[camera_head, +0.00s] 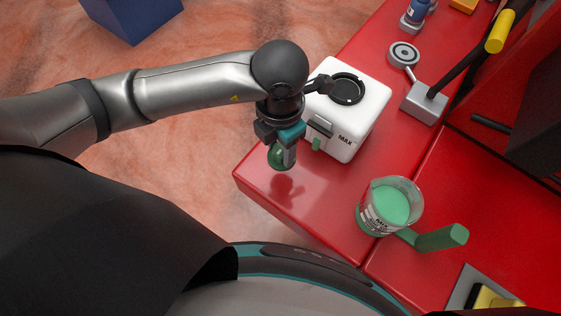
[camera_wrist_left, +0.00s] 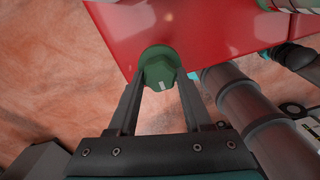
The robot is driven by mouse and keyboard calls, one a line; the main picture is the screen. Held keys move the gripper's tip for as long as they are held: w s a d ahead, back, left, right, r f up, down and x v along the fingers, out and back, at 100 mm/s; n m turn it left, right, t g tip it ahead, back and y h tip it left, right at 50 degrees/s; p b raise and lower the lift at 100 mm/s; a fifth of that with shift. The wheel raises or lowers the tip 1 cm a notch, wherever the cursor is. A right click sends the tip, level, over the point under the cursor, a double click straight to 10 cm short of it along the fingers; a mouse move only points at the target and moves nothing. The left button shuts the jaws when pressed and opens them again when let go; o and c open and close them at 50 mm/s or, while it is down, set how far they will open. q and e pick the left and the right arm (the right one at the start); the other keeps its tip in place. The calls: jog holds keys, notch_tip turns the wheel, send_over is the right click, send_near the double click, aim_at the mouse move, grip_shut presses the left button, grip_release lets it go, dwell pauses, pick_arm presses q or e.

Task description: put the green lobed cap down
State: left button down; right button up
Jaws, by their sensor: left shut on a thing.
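The green lobed cap (camera_head: 278,157) is held in my left gripper (camera_head: 284,154), over the near left part of the red worktop. A dark reflection or shadow shows on the worktop below it, and the cap appears to be above the surface. In the left wrist view, the cap (camera_wrist_left: 158,66) sits between the two fingertips of my left gripper (camera_wrist_left: 158,80), with a pale mark on its face. Beside it on the right stands a white container (camera_head: 350,125) marked MAX, with an uncovered black round opening (camera_head: 347,89) on top. My right gripper is not in view.
The red worktop (camera_head: 310,210) is clear between the white container and a clear jug (camera_head: 386,205) of green liquid with a green handle (camera_head: 440,238). A grey device (camera_head: 424,102) stands behind. The worktop's left edge drops to the floor, where a blue box (camera_head: 130,18) stands.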

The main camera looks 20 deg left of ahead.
aim_at(280, 150)
pick_arm(q)
notch_tip(280, 150, down, 8)
jog(key=shift+r+b, duration=0.2)
jog(key=shift+b, duration=0.15)
jog(key=shift+f, duration=0.1)
jog(key=shift+c, duration=1.6)
grip_release()
notch_tip(280, 150, up, 12)
jog(key=shift+r+p, duration=0.15)
jog(key=shift+p, duration=0.3)
